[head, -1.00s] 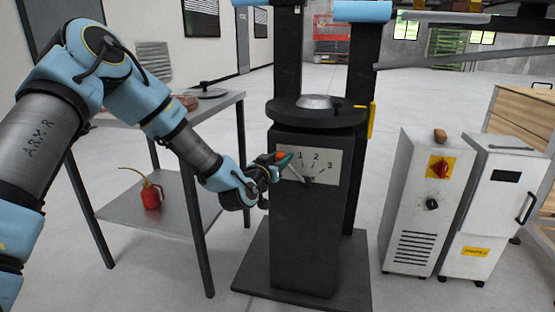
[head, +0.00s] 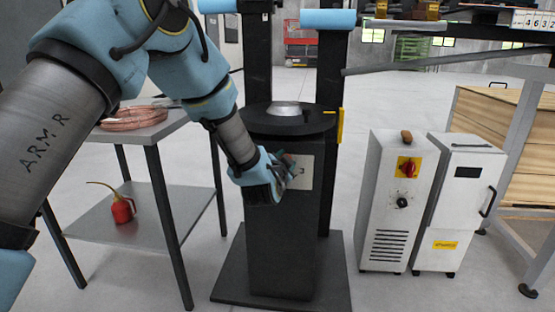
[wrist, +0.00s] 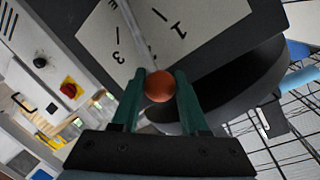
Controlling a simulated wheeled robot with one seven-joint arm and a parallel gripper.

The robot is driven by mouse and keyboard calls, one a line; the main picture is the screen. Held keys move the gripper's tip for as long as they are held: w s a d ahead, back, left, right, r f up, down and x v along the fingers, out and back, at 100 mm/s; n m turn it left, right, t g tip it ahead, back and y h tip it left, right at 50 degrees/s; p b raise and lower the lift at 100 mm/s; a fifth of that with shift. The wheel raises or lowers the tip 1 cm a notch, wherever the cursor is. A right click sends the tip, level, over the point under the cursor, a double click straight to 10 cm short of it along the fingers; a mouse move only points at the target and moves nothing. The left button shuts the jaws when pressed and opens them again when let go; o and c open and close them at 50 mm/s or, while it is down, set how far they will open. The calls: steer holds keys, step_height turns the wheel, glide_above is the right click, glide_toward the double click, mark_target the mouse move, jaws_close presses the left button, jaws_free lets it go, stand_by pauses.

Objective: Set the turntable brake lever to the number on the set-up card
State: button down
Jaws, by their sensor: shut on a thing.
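The turntable (head: 290,118) is a dark round plate on a black pedestal. Its white dial plate (head: 306,172) is partly hidden by my gripper (head: 287,165) in the head view. In the wrist view the dial plate (wrist: 98,28) shows 1 and 3 with tick marks. The pale lever (wrist: 137,35) lies between 1 and 3, where the 2 is covered. Its orange ball knob (wrist: 160,86) sits between the green fingers of my gripper (wrist: 156,95), which is shut on it. No card is clearly identifiable as the set-up card.
A white sign (head: 535,19) reading 4632 is at the top right. A table with copper coil (head: 136,117) and a red oil can (head: 122,209) stands left. White cabinets (head: 395,210) stand right. Floor between pedestal and cabinets is clear.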

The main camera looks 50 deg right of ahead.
steer(key=shift+s+d+f+m, duration=0.1)
steer(key=shift+s+d+m, duration=0.3)
steer(key=shift+s, duration=0.1)
steer(key=shift+c, duration=2.2)
jaws_free()
steer(key=v, duration=1.1)
steer(key=shift+d, duration=0.1)
